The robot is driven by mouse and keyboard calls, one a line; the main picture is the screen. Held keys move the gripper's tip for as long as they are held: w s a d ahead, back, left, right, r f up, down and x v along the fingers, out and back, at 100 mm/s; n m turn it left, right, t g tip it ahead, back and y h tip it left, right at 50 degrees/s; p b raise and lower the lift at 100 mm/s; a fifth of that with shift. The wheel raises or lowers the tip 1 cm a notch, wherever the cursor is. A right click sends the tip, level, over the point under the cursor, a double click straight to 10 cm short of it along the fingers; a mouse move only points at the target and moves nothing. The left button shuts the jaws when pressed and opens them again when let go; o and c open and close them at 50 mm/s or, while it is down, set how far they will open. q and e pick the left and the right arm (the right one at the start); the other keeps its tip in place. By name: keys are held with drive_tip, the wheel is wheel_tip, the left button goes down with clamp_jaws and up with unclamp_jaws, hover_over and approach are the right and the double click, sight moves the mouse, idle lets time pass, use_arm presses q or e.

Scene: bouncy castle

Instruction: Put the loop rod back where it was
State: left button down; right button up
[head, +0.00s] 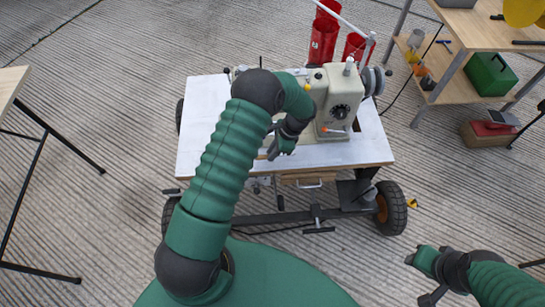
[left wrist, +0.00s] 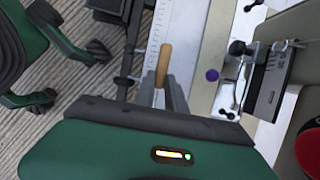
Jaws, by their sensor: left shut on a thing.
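My left gripper (head: 274,150) is above the white table top, in front of the sewing machine (head: 335,100). In the left wrist view its fingers (left wrist: 165,98) are shut on a light wooden stick or handle, seemingly the loop rod (left wrist: 164,62). The wooden end sticks out beyond the fingertips. A small tan end shows beside the gripper in the head view (head: 262,156). The rest of it is hidden by the fingers. My right gripper (head: 421,278) is at the lower right, away from the table; its jaw opening is unclear.
The wheeled table (head: 205,125) has bare room on its left. Red cylinders (head: 323,38) stand behind the machine. A wooden shelf unit (head: 485,28) at the upper right holds a green box (head: 490,74).

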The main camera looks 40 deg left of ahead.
use_arm(q)
drive_tip(key=shift+w+a+f, duration=0.15)
drive_tip(key=shift+w+a, duration=0.1)
drive_tip(key=shift+w, duration=0.15)
drive_tip(key=f+b, duration=0.2)
drive_tip(key=f, duration=0.1)
drive_tip(key=shift+w+a+f, duration=0.1)
drive_tip(key=shift+w+f, duration=0.1)
drive_tip(key=shift+f, duration=0.05)
drive_tip(key=shift+r, duration=0.1)
drive_tip(key=c, duration=1.4)
unclamp_jaws()
